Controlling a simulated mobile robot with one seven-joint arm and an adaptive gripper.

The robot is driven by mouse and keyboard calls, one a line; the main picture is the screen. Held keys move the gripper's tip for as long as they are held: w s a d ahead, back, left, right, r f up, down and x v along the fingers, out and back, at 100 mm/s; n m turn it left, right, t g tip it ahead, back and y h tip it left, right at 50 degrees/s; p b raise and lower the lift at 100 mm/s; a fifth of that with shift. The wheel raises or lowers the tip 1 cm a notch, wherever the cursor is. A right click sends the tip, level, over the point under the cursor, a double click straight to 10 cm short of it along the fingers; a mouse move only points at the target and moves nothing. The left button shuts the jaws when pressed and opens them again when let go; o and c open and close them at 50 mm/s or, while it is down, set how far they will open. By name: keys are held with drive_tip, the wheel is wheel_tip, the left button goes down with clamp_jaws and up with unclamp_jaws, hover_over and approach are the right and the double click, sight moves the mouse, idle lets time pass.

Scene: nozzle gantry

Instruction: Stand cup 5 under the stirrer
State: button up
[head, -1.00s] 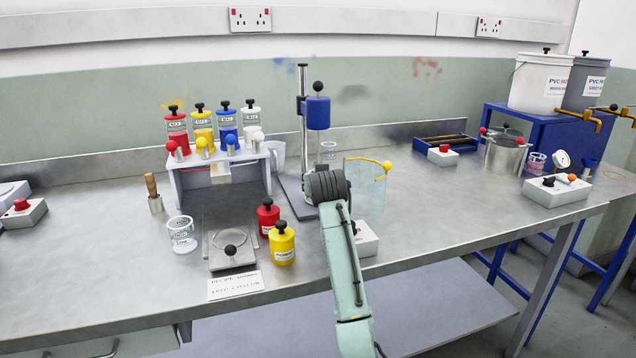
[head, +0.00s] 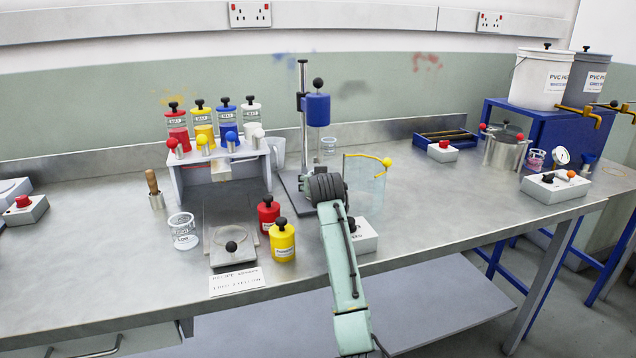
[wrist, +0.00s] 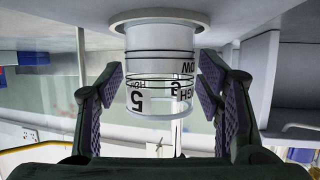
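Cup 5 (wrist: 160,88), clear with black "5", "LOW" and "HIGH" markings, appears upside down in the wrist view. Its base end meets a round pale disc (wrist: 160,18) at the top of that picture. The stirrer (head: 317,108), a blue motor head on a metal post, stands mid-bench in the head view.
A clear guard with a yellow-knobbed rod (head: 387,161) stands right of the stirrer. A small switch box (head: 363,237) is beside my arm. Red (head: 268,211) and yellow (head: 282,240) bottles stand left of it. Another cup (head: 183,231) stands further left.

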drive_tip(key=shift+r, duration=0.15)
drive_tip(key=b+v, duration=0.2)
drive_tip(key=v, duration=0.5)
drive_tip(key=shift+s+r, duration=0.1)
drive_tip(key=shift+s, duration=0.2)
